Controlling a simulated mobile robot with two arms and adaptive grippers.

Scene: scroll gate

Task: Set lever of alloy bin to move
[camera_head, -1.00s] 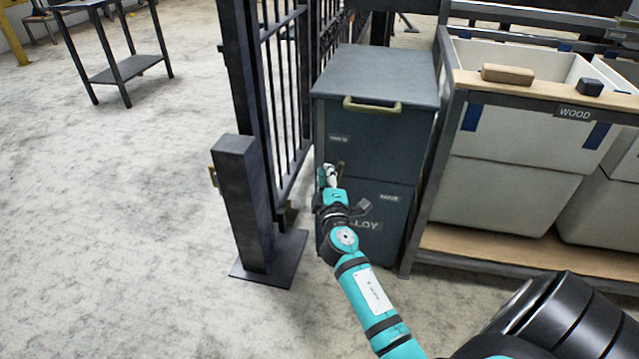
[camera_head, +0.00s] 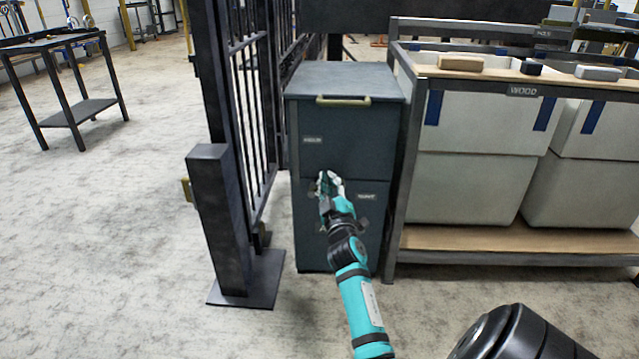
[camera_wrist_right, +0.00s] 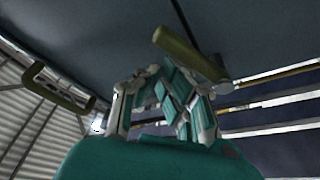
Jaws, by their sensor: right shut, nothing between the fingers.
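The alloy bin (camera_head: 345,120) is a dark blue-grey cabinet with a light olive handle (camera_head: 343,101) near its top. Its front has a small label at upper left and another at right; their text is too small to read surely. My right gripper (camera_head: 328,181) is at the middle of the bin's front, shut and empty. In the right wrist view the olive lever (camera_wrist_right: 188,52) slants just beyond my right fingers (camera_wrist_right: 165,88); I cannot tell whether they touch. In the head view my gripper hides the lever. My left gripper is not in view.
A black barred gate (camera_head: 250,110) and post (camera_head: 215,225) stand close left of the bin. A rack (camera_head: 470,241) with pale bins labelled WOOD (camera_head: 522,91) stands close right. A small dark table (camera_head: 65,113) is at far left. Floor at left is clear.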

